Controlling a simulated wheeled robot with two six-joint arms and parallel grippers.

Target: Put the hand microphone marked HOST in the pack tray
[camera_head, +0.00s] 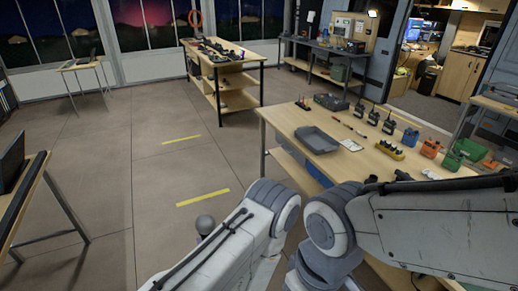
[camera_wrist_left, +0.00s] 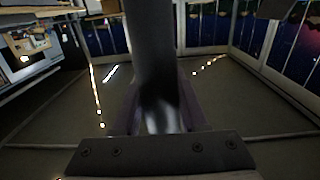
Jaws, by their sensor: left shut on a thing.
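My left gripper (camera_wrist_left: 158,110) is shut on a dark, cylindrical microphone handle (camera_wrist_left: 154,50), which rises between its fingers in the left wrist view. In the head view, the round grey head of the hand microphone (camera_head: 205,224) shows above the floor, beside a white arm link of mine. That link hides most of the handle and the left gripper there. No HOST marking is readable. A shallow grey tray (camera_head: 317,139), apparently the pack tray, lies empty on the wooden table, up and right of the microphone. My right gripper is out of view.
The wooden table (camera_head: 290,118) also bears several dark radios (camera_head: 388,124), a yellow holder (camera_head: 389,148), orange and green items (camera_head: 430,148), a dark case (camera_head: 331,102) and a white card (camera_head: 350,145). Another laden table (camera_head: 228,66) stands behind. The floor (camera_head: 120,150) left of the table is clear.

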